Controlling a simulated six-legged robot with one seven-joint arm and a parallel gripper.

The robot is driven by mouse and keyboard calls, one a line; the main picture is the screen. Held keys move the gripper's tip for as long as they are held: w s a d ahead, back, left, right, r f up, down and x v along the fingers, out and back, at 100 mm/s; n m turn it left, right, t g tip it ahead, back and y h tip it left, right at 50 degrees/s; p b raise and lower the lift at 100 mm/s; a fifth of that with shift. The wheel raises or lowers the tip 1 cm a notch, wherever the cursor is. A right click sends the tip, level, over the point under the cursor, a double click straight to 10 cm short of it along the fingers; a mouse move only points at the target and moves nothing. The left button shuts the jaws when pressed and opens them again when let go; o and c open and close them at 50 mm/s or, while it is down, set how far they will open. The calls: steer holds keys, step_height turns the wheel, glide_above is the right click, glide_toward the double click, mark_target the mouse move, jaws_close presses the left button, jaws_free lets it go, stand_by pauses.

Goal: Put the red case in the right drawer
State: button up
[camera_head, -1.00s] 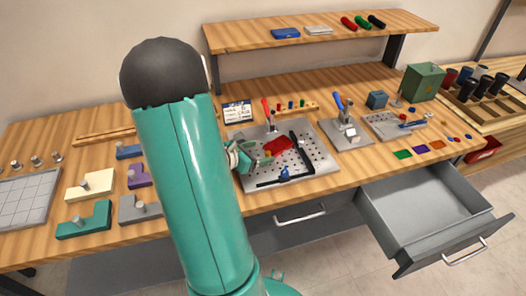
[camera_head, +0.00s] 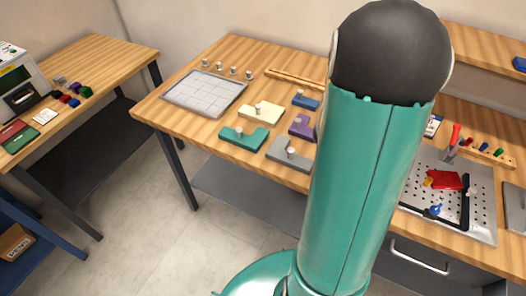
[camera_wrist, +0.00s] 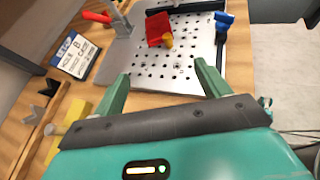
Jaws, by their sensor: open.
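The red case (camera_head: 445,180) lies on the perforated metal plate (camera_head: 480,228) at the right of the head view, with a small yellow piece at its left side. In the wrist view the red case (camera_wrist: 157,28) is at the top, ahead of my gripper (camera_wrist: 160,76). My gripper is open, its green fingers apart and nothing between them, short of the case and not touching it. My arm hides it in the head view. The open right drawer is out of view now; a closed drawer front with a handle (camera_head: 418,258) shows under the bench.
A black angled bar and blue clamp (camera_head: 436,210) stand on the plate near the case. A red-handled clamp (camera_wrist: 97,17) and a label card (camera_wrist: 74,54) are left of it. Several coloured blocks and a grey grid plate (camera_head: 205,93) occupy the bench's left part.

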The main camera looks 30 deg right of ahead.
steer(key=w+a+r+m+t, duration=0.1)
steer(key=a, duration=0.2)
steer(key=w+a+r+m+t+y, duration=0.1)
steer(key=w+a+r, duration=0.1)
steer(key=a, duration=0.1)
steer(key=w+a+r+m+t+y, duration=0.1)
steer(key=w+a+m, duration=0.1)
steer(key=a, duration=0.1)
steer(key=shift+w+a+r, duration=0.25)
steer(key=shift+a+r, duration=0.05)
steer(key=shift+a, duration=0.1)
steer(key=w+a+r+m+t+y, duration=0.2)
steer(key=w+a+r+t, duration=0.1)
steer(key=a, duration=0.7)
steer(key=w+a+r+m+t+y, duration=0.2)
steer(key=w+a+r+t+y, duration=0.1)
steer(key=a, duration=0.7)
steer(key=shift+r+t, duration=0.3)
steer(key=shift+t, duration=0.4)
steer(key=shift+o, duration=0.4)
steer(key=a+r+m+t+y, duration=0.1)
steer(key=a+r+t+y, duration=0.2)
steer(key=a, duration=0.6)
steer(key=shift+s+a+r+m, duration=0.15)
steer(key=shift+a+r+m, duration=0.15)
steer(key=shift+r, duration=0.3)
steer(key=shift+d, duration=0.1)
